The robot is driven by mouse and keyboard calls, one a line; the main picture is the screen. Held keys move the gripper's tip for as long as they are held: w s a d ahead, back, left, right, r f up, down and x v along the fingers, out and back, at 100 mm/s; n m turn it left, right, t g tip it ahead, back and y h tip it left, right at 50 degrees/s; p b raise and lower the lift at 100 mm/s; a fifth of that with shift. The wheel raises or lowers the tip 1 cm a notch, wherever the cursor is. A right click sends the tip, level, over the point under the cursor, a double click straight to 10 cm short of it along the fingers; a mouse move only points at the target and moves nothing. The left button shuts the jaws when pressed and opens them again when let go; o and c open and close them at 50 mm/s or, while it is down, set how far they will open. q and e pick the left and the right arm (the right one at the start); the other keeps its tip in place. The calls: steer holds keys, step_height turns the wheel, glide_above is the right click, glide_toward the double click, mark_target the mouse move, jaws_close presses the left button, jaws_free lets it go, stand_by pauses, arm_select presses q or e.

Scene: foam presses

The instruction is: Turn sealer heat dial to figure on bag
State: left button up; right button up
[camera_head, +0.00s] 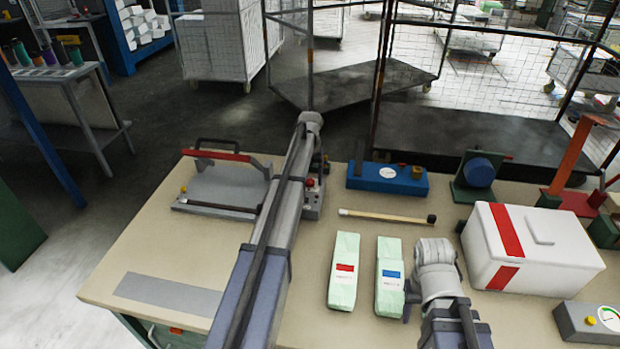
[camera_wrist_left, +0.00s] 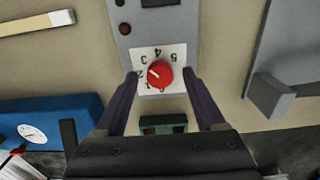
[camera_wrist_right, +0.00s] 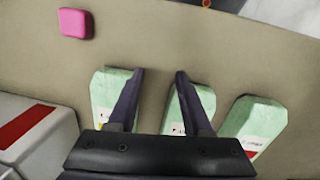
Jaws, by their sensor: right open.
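The sealer (camera_head: 225,188) is a grey press with a red bar at the back left of the table. Its control box carries a red dial (camera_wrist_left: 160,74) on a white numbered plate (camera_wrist_left: 180,54). The dial's white mark points left in the left wrist view, near the 2. My left gripper (camera_wrist_left: 160,73) is open, its fingers on either side of the dial with small gaps. Pale green bags show red (camera_head: 345,269) and blue (camera_head: 391,272) labels; any figures are too small to read. My right gripper (camera_wrist_right: 159,72) is open and empty above the bags, of which the right wrist view shows three.
A blue device (camera_head: 387,181) with a gauge stands behind a wooden stick (camera_head: 385,216). A white box with red stripes (camera_head: 532,248) stands at the right. A pink block (camera_wrist_right: 75,23) lies near the bags. The table's front left is mostly clear around a grey strip (camera_head: 168,295).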

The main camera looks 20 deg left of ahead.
mark_target(310, 181)
arm_select(q)
steer(key=shift+r, duration=0.1)
arm_select(e)
steer(key=shift+r, duration=0.1)
arm_select(q)
step_height(310, 181, up, 8)
steer(key=p, duration=0.8)
arm_select(e)
step_height(310, 181, up, 8)
steer(key=shift+f, duration=0.2)
arm_select(q)
steer(key=shift+f, duration=0.2)
